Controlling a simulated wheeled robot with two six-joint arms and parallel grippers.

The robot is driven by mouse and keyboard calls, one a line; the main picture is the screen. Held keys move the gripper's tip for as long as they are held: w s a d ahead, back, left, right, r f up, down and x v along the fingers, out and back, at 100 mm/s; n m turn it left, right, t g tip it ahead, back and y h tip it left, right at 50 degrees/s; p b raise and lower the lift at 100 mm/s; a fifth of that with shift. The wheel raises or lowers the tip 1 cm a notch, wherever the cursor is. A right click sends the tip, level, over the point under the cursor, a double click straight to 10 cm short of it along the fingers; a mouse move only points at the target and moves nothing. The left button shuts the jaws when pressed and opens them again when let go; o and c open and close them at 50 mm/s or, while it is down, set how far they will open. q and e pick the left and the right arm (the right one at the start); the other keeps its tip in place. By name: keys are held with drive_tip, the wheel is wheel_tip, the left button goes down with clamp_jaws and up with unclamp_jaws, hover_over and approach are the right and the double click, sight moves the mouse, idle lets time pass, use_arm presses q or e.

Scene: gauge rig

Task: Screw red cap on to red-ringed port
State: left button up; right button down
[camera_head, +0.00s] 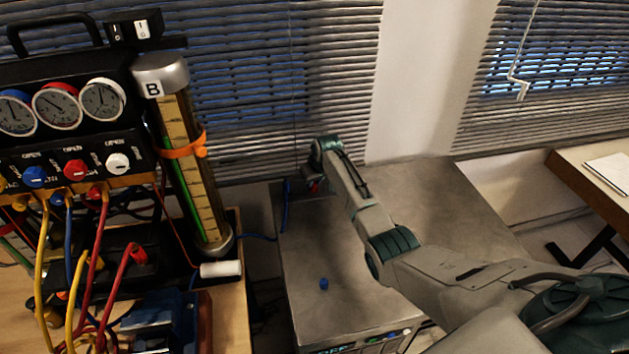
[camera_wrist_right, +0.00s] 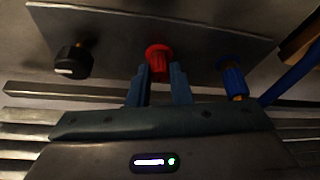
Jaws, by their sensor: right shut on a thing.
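My right gripper (camera_wrist_right: 159,88) is shut on the red cap (camera_wrist_right: 158,66), which sits between its two fingertips in the right wrist view. The cap is up against a grey panel, and a wider red round part (camera_wrist_right: 157,50) shows at its far end. I cannot tell whether that is the port's ring or part of the cap, nor how far any thread is engaged. In the head view my right gripper (camera_head: 313,178) is at the back left of the grey cabinet, with a little red showing. My left gripper is not in view.
In the right wrist view, a black knob (camera_wrist_right: 72,62) is left of the red cap, and a blue fitting (camera_wrist_right: 232,79) is right, near a blue hose. A small blue cap (camera_head: 323,284) stands on the grey cabinet top (camera_head: 300,310). A gauge rig (camera_head: 70,130) stands left.

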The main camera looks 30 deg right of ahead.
drive_tip(key=shift+r+m+p, duration=0.1)
drive_tip(key=shift+m+p, duration=0.4)
drive_tip(key=shift+m, duration=0.1)
drive_tip(key=m+h+p, duration=0.1)
drive_tip(key=m, duration=0.1)
drive_tip(key=shift+m, duration=0.3)
drive_tip(key=shift+m+h, duration=0.5)
drive_tip(key=shift+m, duration=0.2)
drive_tip(key=shift+m+g, duration=0.4)
drive_tip(key=shift+m, duration=0.4)
drive_tip(key=m+h, duration=0.1)
drive_tip(key=m, duration=0.2)
drive_tip(key=shift+g+h+b, duration=0.3)
drive_tip(key=shift+d+m, duration=0.1)
drive_tip(key=shift+m, duration=0.2)
